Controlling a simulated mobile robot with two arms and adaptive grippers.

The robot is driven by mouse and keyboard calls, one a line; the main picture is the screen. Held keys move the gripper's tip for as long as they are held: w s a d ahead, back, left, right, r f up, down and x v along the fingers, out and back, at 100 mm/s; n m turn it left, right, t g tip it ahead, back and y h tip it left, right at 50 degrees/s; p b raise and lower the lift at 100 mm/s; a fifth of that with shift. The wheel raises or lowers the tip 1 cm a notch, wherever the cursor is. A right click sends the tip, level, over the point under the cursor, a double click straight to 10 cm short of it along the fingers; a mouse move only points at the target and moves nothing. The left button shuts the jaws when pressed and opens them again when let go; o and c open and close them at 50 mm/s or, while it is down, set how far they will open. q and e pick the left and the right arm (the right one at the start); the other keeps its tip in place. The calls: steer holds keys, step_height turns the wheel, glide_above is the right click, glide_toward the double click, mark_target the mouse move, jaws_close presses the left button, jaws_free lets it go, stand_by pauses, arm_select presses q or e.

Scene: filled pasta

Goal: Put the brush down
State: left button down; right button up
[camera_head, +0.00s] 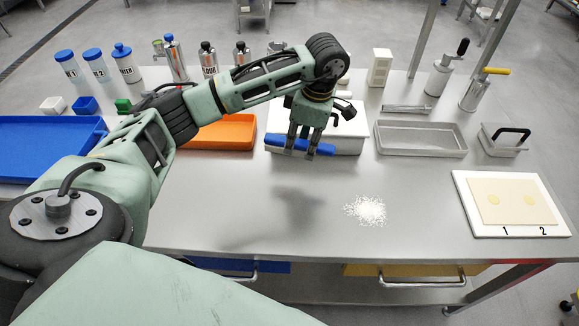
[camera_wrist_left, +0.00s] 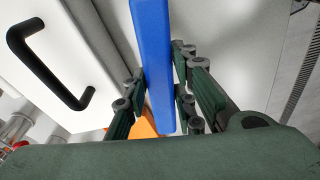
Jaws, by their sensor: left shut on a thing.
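The brush shows as a long blue bar (camera_head: 300,145) in the head view, lying roughly level across the picture in front of a white box. My left gripper (camera_head: 302,138) is shut on it near its middle. In the left wrist view the blue brush (camera_wrist_left: 153,60) runs upright between the dark green fingers of the left gripper (camera_wrist_left: 155,98). I cannot tell whether the brush touches the table or box. Any bristles are hidden. My right gripper is not in view.
The white box (camera_head: 346,142) is right behind the brush, with a dark handle (camera_wrist_left: 50,70). An orange tray (camera_head: 225,146) is left, a grey tray (camera_head: 420,151) right. White grains (camera_head: 367,210) and a white board with dough (camera_head: 467,205) lie nearer. The table's front middle (camera_head: 270,225) is clear.

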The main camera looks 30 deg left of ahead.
mark_target(301, 150)
arm_select(q)
steer(key=shift+w+a+r+n, duration=0.25)
steer(key=shift+w+n, duration=0.2)
steer(key=shift+n, duration=0.25)
steer(key=shift+w+a+n, duration=0.15)
steer(key=shift+n, duration=0.15)
step_height(301, 150, down, 5)
steer(key=shift+f+p, duration=0.1)
steer(key=shift+p, duration=0.35)
step_height(301, 150, down, 4)
steer(key=shift+f+p, duration=0.1)
steer(key=shift+p, duration=0.25)
steer(key=shift+a+f, duration=0.1)
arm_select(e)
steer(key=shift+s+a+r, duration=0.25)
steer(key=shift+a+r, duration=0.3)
arm_select(q)
steer(key=c, duration=1.9)
jaws_free()
steer(key=shift+f, duration=0.15)
steer(key=o, duration=0.4)
steer(key=shift+o, duration=0.2)
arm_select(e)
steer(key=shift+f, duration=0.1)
